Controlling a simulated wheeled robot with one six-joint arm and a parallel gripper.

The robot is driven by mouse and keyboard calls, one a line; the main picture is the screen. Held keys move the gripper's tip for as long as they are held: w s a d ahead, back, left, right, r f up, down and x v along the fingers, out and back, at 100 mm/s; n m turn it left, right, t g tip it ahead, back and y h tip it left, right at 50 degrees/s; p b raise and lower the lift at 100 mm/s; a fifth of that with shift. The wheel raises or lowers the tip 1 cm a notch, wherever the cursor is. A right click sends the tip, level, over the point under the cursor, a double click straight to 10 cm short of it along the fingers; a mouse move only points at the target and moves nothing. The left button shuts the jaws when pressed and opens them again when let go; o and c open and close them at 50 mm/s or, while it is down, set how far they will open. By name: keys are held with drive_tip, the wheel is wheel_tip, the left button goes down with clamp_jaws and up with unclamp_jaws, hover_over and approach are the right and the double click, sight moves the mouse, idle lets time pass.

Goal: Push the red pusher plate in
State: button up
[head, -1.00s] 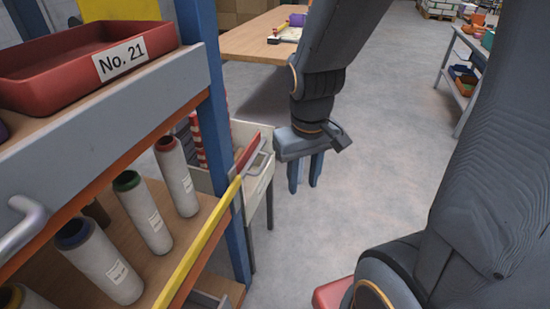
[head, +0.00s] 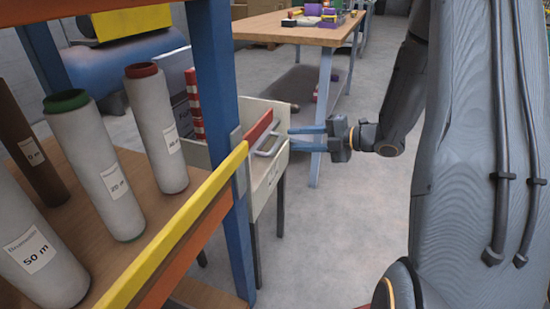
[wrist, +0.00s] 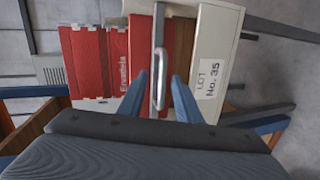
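The red pusher plate (head: 260,128) stands in the cream box (head: 270,178), with a metal handle (head: 269,147) on its near side. In the wrist view the red plate (wrist: 139,60) is upright in the picture, with the handle (wrist: 158,80) in front of it. My gripper (head: 291,138) is level, to the right of the handle, its blue fingers pointing left at it. The fingers are apart and empty. In the wrist view the handle appears between my fingertips (wrist: 159,74). Contact cannot be made out.
Red packs (wrist: 86,60) lie beyond the plate in the box, which bears a No. 35 label (wrist: 208,78). A shelf with a yellow edge (head: 190,222), a blue post (head: 219,105) and several spools stands at left. A wooden table (head: 285,28) is behind. Floor at right is clear.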

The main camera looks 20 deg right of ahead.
sight(276, 142)
drive_tip(key=shift+n+g+y, duration=0.4)
drive_tip(key=shift+n+y, duration=0.4)
drive_tip(key=shift+n, duration=0.1)
drive_tip(key=x, duration=0.2)
drive_tip(key=b+x, duration=0.1)
drive_tip(key=x, duration=0.2)
drive_tip(key=s+f+b+x, duration=0.1)
drive_tip(key=x, duration=0.1)
drive_tip(key=shift+a, duration=0.45)
clamp_jaws()
